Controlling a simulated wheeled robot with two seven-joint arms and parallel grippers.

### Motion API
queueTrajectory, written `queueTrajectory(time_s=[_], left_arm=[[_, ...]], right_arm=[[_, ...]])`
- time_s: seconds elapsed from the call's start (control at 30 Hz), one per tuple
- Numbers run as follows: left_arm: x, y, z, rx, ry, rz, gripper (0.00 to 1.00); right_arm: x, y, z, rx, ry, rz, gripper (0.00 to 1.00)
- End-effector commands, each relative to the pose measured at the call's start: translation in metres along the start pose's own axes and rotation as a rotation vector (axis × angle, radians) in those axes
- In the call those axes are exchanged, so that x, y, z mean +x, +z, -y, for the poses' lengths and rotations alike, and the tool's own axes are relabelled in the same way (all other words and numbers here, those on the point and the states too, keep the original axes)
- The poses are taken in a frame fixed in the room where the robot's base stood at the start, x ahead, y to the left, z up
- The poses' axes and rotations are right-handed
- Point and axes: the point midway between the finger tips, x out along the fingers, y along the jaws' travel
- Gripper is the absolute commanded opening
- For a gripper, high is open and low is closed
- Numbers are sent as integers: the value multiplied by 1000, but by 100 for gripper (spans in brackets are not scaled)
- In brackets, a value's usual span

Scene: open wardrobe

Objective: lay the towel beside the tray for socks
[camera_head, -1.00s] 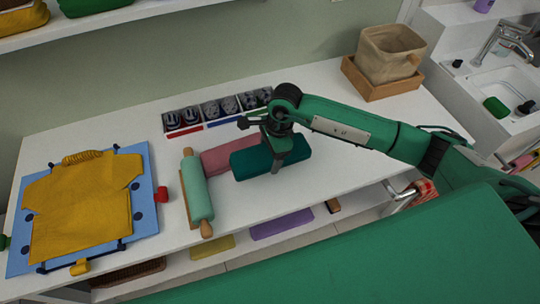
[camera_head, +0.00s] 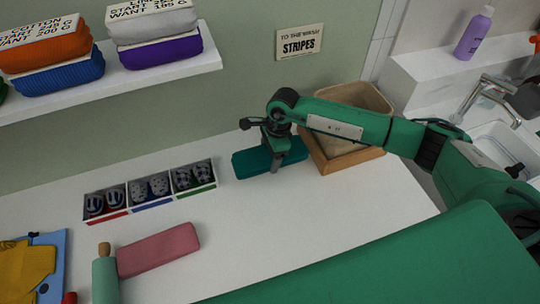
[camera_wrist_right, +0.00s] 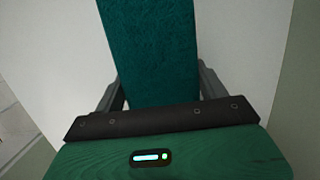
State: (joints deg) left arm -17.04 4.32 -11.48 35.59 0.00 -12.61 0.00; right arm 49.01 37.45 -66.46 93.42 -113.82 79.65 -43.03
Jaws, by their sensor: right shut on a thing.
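My right gripper (camera_head: 277,163) is shut on the teal folded towel (camera_head: 250,163), gripping it across its width. The towel lies level to the right of the socks tray (camera_head: 151,207), with a narrow gap between them. I cannot tell whether it touches the table. In the right wrist view the towel (camera_wrist_right: 150,50) runs away from the gripper between its fingers. My left gripper is not in view.
A beige basket in a wooden tray (camera_head: 350,163) stands close to the towel's right end. A pink folded towel (camera_head: 158,250) and a mint rolling pin (camera_head: 105,280) lie in front. The white tabletop (camera_head: 290,215) is clear in the middle. A shelf (camera_head: 165,76) hangs above.

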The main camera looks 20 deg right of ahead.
Motion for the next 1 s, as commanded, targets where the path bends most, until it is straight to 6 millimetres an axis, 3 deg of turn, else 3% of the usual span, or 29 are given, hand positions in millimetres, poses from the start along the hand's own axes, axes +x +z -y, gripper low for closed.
queueTrajectory(time_s=[0.33,0.7,1.0], left_arm=[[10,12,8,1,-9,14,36],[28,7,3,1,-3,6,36],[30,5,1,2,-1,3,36]], right_arm=[[23,-4,0,0,1,1,61],[63,-12,0,1,1,1,61],[70,-14,0,-1,0,1,61]])
